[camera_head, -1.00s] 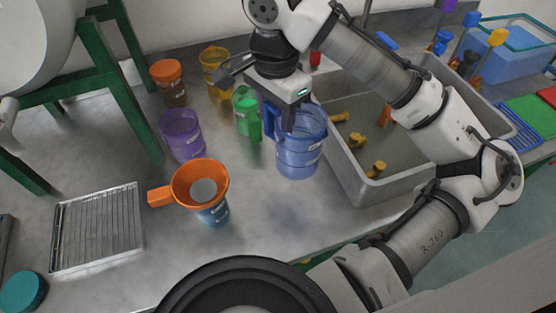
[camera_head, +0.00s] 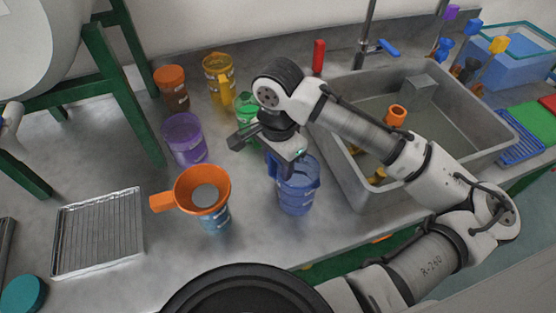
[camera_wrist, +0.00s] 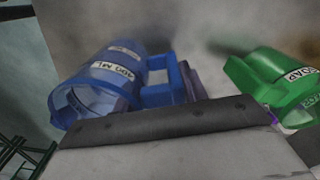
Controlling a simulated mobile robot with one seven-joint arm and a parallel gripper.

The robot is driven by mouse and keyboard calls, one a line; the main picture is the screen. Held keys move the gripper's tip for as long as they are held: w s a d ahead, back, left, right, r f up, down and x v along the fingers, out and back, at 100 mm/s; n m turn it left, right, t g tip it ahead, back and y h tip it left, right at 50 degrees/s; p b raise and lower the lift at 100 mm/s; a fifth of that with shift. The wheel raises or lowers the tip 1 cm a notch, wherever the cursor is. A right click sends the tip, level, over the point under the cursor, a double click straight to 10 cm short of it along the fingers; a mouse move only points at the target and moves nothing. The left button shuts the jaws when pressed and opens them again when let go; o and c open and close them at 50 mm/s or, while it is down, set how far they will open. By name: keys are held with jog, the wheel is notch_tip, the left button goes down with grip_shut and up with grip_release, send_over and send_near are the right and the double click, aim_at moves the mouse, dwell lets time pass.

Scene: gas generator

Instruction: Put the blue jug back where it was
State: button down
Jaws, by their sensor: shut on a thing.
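The blue jug (camera_head: 297,192) is a clear blue measuring jug at the sink's left side, over the steel counter. It is roughly upright. My gripper (camera_head: 276,172) is shut on its handle, at the jug's upper left. In the wrist view the blue jug (camera_wrist: 98,85) shows its "400 ML" label, and its handle (camera_wrist: 166,82) runs into the jaws. The fingertips themselves are largely hidden. I cannot tell for certain whether the jug's base touches the counter.
A blue container with an orange funnel (camera_head: 203,190) stands left of the jug. A purple jug (camera_head: 184,140), green jug (camera_head: 246,106), yellow jug (camera_head: 218,78) and brown jar (camera_head: 172,90) stand behind. The sink (camera_head: 352,187) is right. A wire rack (camera_head: 98,232) lies left.

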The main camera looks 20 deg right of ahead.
jog(key=shift+f, duration=0.1)
jog(key=c, duration=0.8)
grip_release()
notch_tip(320, 180, up, 12)
jog(key=shift+r, duration=0.1)
